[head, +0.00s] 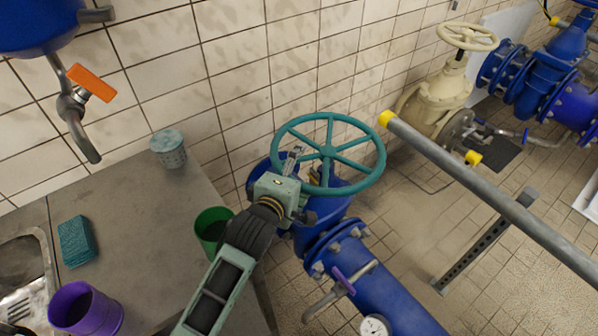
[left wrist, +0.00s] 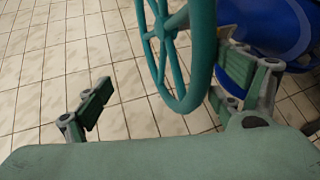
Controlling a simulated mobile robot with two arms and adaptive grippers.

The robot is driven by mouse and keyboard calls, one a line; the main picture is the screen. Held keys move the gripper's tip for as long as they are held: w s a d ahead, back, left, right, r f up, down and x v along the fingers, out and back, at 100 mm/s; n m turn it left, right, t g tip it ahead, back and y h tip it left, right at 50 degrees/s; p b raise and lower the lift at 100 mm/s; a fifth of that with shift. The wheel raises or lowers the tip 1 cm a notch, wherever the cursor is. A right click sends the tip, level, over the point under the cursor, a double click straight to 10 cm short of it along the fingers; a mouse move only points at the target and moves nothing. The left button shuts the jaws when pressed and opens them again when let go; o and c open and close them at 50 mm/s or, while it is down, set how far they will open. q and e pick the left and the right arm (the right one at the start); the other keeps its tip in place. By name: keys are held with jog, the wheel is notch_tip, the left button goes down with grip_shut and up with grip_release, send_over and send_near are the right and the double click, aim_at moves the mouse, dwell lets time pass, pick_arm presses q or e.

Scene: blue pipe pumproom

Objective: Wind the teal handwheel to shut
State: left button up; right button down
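The teal handwheel (head: 328,116) has several spokes and sits on a blue valve (head: 323,222) in front of the tiled wall. My left gripper (head: 297,168) is at the wheel's near-left rim. In the left wrist view, my left gripper (left wrist: 166,82) is open, its two fingers well apart. The handwheel's rim (left wrist: 202,55) passes between the fingers, closer to the right-hand one. Whether that finger touches the rim cannot be told. My right gripper is not in view.
A grey pipe (head: 480,190) with a yellow end slants across the right. A cream valve (head: 442,95) stands behind it. On the left, the counter (head: 140,215) holds a purple cup (head: 86,308), a teal sponge (head: 77,242), a green cup (head: 212,228) and a speckled cup (head: 170,152).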

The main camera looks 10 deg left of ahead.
pick_arm(q)
jog(key=shift+w+r, duration=0.1)
jog(key=shift+r, duration=0.55)
jog(key=shift+c, duration=0.2)
jog(key=shift+s+r, duration=0.15)
jog(key=shift+s, duration=0.15)
jog(key=c, duration=0.3)
jog(key=shift+s+p, duration=0.4)
jog(key=shift+p, duration=0.05)
jog(key=c, duration=0.3)
jog(key=shift+s+a, duration=0.15)
jog(key=shift+s, duration=0.1)
jog(key=shift+c, duration=0.3)
jog(key=p+v, duration=0.1)
jog(key=v, duration=0.2)
jog(key=shift+s, duration=0.1)
jog(key=shift+s+a+p, duration=0.2)
jog(key=shift+s+p, duration=0.2)
jog(key=shift+s, duration=0.4)
jog(key=shift+s+a+p, duration=0.15)
jog(key=shift+s+p, duration=0.25)
jog(key=shift+s, duration=0.4)
jog(key=shift+s+a+p, duration=0.2)
jog(key=shift+s+p, duration=0.2)
jog(key=shift+s, duration=0.4)
